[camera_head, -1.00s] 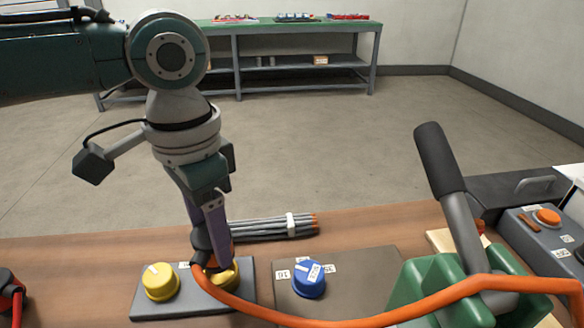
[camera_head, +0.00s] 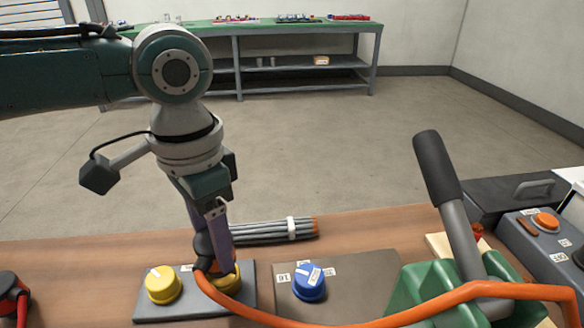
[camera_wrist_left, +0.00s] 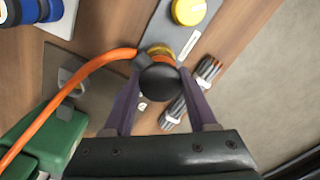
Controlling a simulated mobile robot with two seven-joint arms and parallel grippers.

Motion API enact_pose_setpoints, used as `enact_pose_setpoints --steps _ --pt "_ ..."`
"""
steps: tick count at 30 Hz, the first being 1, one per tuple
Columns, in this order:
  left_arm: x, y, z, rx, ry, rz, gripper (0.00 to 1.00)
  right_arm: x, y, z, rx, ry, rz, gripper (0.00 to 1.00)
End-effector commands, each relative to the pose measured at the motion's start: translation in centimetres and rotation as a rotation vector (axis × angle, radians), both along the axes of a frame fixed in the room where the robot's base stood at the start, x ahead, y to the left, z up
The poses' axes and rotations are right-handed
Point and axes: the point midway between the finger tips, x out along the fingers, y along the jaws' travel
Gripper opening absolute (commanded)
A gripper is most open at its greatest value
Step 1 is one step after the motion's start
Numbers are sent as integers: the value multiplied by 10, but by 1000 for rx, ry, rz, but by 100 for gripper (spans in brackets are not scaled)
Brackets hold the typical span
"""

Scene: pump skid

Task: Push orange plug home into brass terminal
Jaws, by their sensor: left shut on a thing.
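My left gripper (camera_head: 218,258) points down and is shut on the orange plug, whose black rounded cap shows between the fingers. In the left wrist view the plug (camera_wrist_left: 160,76) sits between the two purple fingers. An orange cable runs from it. The brass terminal (camera_head: 228,278) is right under the plug, on a grey plate. In the wrist view the terminal (camera_wrist_left: 158,48) is partly hidden by the plug, which lines up over it and seems to touch it. I cannot tell how deep the plug sits. My right gripper is not in view.
A yellow knob (camera_head: 163,285) shares the grey plate (camera_head: 182,312). A blue knob (camera_head: 309,282) stands to the right. The orange cable (camera_head: 400,314) crosses over a green block (camera_head: 420,288) with a black-handled lever (camera_head: 437,168). A bundle of grey rods (camera_head: 270,231) lies behind.

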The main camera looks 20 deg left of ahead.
Motion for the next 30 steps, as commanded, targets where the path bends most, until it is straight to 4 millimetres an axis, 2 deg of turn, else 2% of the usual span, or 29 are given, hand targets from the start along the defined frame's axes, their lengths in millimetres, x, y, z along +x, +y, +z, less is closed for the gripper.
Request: enact_pose_setpoints --steps 30 --pt "0 0 -21 0 -1 0 0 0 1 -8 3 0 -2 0"
